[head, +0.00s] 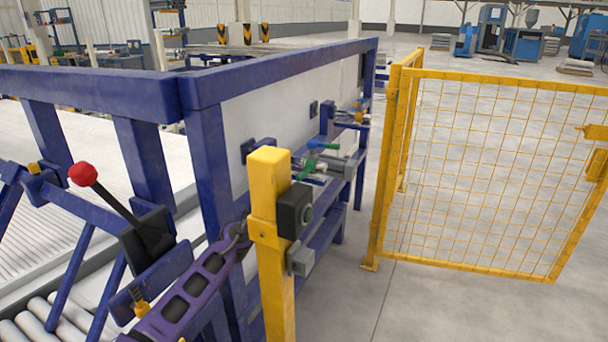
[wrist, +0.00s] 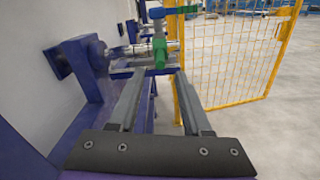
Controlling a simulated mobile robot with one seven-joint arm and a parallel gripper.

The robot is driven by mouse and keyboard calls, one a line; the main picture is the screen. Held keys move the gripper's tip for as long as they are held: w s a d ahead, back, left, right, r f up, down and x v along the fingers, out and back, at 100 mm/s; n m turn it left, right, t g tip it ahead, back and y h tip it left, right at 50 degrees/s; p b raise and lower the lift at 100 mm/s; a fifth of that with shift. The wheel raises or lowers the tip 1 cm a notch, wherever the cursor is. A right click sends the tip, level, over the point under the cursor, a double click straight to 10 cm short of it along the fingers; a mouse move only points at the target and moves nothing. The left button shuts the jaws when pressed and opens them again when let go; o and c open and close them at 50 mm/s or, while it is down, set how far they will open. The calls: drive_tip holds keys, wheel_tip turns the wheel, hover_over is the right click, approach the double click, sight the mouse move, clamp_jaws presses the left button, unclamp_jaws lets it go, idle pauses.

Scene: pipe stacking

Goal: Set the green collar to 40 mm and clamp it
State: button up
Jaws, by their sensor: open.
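In the head view the green collar (head: 308,163) shows small on the bench beside the white panel. The scale reading and the clamp's state cannot be made out.
A blue bracket (wrist: 84,70) holds the rod on the left, beside a white wall panel (wrist: 40,30). A yellow mesh gate (head: 480,170) stands to the right. A yellow post (head: 270,230) with a dark box (head: 294,210) stands in front. Open floor lies between post and gate.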

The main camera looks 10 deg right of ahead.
sight(309, 169)
drive_tip(key=x, duration=0.9)
drive_tip(key=shift+w+d, duration=0.1)
clamp_jaws()
idle(1.1)
